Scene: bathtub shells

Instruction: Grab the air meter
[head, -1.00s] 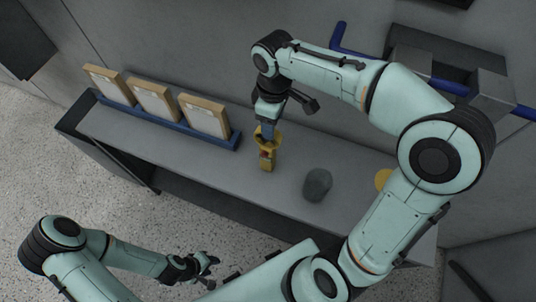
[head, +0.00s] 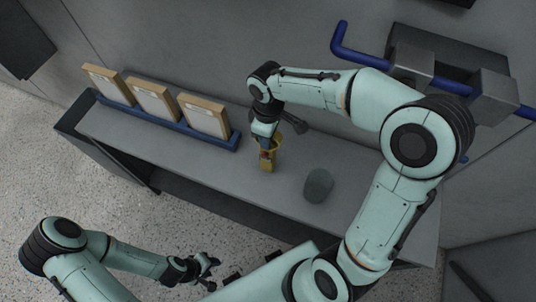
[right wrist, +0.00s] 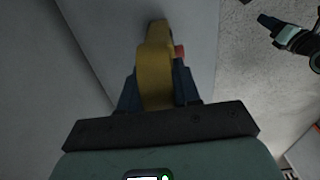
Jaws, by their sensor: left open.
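The yellow air meter (head: 267,163), with a small red part, stands on the grey counter. My right gripper (head: 267,142) is over it from above and hides its upper part. In the right wrist view the yellow body (right wrist: 154,70) is between the two dark blue fingers (right wrist: 155,88), with the red part beside the right finger. The frames do not show clearly whether the fingers press on it. My left gripper (head: 208,270) is open and empty, low in front of the counter, and also shows in the right wrist view (right wrist: 275,28).
A dark grey rounded object (head: 318,185) stands on the counter (head: 225,175) to the right of the air meter. A blue rack (head: 165,121) with three framed panels (head: 153,100) is at the back left. A blue pipe (head: 385,66) runs along the wall behind my right arm.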

